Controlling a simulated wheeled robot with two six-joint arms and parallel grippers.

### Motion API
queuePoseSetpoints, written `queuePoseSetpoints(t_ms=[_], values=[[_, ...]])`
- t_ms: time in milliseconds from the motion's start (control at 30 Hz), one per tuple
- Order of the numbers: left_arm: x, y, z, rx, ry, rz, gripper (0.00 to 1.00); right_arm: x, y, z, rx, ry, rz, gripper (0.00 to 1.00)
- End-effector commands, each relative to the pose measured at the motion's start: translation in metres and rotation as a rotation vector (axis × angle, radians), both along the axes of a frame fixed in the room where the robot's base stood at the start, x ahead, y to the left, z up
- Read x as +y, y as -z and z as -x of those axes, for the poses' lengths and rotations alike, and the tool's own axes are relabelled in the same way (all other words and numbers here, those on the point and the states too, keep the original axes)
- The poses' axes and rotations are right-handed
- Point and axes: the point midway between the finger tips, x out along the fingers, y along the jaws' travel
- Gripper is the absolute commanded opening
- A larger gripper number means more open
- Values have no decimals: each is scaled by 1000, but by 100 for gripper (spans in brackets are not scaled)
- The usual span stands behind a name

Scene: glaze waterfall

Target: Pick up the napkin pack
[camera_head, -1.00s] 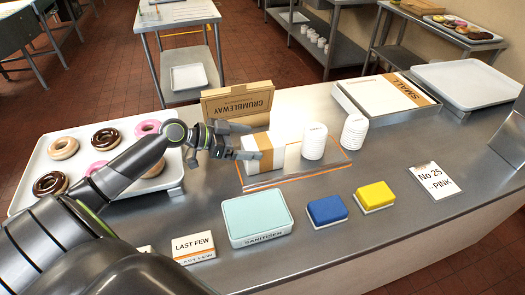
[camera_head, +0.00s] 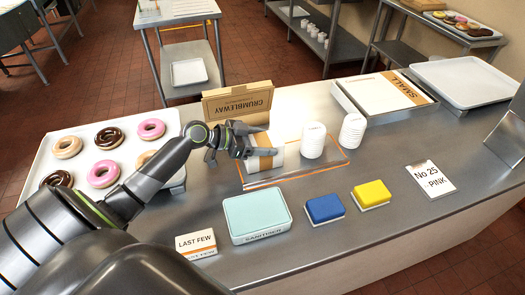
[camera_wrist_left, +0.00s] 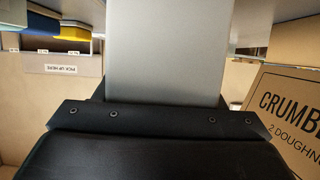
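The napkin pack (camera_head: 266,164) is a white block with a brown band, on the clear orange-edged mat (camera_head: 300,174) in the head view. My left gripper (camera_head: 266,141) is over the pack's upper end, its fingers apart on either side of it. The gripper hides part of the pack, and I cannot tell whether the fingers touch it. The left wrist view is mostly filled by my dark gripper body and a plain grey slab, and I cannot make out the pack there. My right gripper is not in view.
The CRUMBLEWAY box (camera_head: 237,101) stands just behind the gripper and shows in the left wrist view (camera_wrist_left: 288,122). Two white cup stacks (camera_head: 313,140) (camera_head: 352,131) stand right of the pack. The doughnut tray (camera_head: 43,158), a sanitiser tub (camera_head: 257,215) and blue (camera_head: 325,208) and yellow (camera_head: 372,193) sponges are nearby.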

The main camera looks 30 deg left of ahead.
Motion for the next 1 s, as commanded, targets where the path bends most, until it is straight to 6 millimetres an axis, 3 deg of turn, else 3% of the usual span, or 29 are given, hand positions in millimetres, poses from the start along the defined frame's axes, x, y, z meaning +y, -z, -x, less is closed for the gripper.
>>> queuePoseSetpoints(t_ms=[33,167,467,1000], values=[[0,0,0,0,0,0,55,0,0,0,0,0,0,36],[0,0,0,0,0,0,38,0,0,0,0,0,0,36],[1,-5,0,-2,0,-2,38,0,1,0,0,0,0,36],[0,-92,0,-3,1,-4,38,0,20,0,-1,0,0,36]])
